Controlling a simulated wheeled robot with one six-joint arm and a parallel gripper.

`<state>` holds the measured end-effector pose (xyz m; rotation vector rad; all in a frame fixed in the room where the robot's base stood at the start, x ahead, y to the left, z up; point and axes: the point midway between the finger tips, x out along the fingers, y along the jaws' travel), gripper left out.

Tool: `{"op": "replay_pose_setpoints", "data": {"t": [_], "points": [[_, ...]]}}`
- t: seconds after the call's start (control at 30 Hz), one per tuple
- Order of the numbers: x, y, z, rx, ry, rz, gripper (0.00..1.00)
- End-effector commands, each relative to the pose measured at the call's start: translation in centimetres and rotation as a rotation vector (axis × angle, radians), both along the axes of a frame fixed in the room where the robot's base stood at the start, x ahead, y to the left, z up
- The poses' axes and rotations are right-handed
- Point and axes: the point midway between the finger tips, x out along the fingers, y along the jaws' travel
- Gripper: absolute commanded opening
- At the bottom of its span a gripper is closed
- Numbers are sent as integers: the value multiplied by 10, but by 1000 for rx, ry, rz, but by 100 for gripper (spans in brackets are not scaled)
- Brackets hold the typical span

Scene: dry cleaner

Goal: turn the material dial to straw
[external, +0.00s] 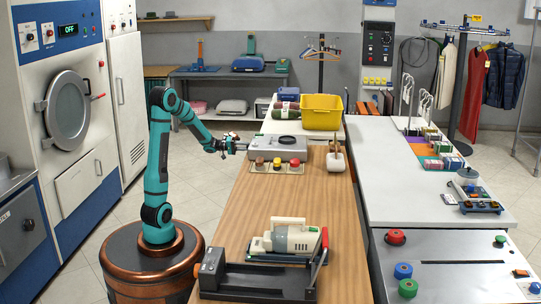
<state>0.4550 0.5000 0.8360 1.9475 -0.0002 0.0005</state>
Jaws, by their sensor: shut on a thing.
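A grey box-like unit (272,147) sits across the wooden counter. Small brown, yellow and red pieces stand in a row along its front side. My gripper (236,146) is at the left end of the unit, shut on a small part there that appears to be the material dial. The fingers largely hide this part. Its markings and setting are too small to read.
A yellow bin (322,112) stands behind the unit, and a container with a wooden handle (336,160) stands to its right. A white and green appliance (287,238) and a black press (262,277) occupy the near counter. The wooden counter (260,205) between is clear.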

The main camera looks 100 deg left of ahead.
Motion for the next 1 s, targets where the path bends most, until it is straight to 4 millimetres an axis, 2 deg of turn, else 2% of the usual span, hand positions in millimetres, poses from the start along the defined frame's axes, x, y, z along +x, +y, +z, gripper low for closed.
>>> {"op": "replay_pose_setpoints", "data": {"t": [0.33,0.87,0.9,1.0], "points": [[0,-1,-2,130,3,-1,7],[0,-1,-2,151,3,-1,7],[0,-1,-2,151,3,-1,36],[0,0,-2,151,2,0,51]]}}
